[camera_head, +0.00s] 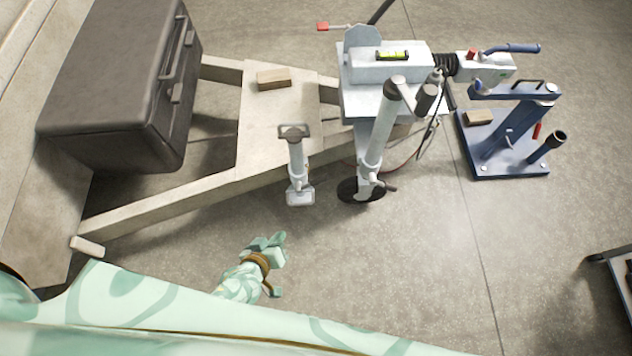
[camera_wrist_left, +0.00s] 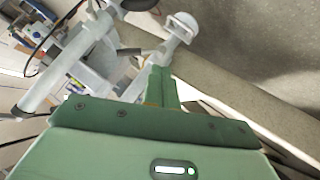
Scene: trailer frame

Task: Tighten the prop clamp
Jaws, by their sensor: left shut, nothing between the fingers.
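A light grey prop (camera_head: 296,165) stands upright beside the trailer frame, with a T-shaped top and a flat foot. A collar with a little brass colour is around its lower part; I cannot clearly make out the clamp lever. In the left wrist view the prop's foot (camera_wrist_left: 182,24) is beyond my fingers, and a dark handle (camera_wrist_left: 130,52) shows near its tube. My left gripper (camera_head: 279,243) is shut and empty, apart from the prop and nearer to me. Its green fingers (camera_wrist_left: 160,84) show together in the wrist view. My right gripper is not in view.
A jockey wheel post (camera_head: 382,125) with a black wheel stands right of the prop. The pale trailer frame (camera_head: 160,212) runs behind, with a dark box (camera_head: 105,80) at left. A blue stand (camera_head: 510,150) is at right. The floor in front is clear.

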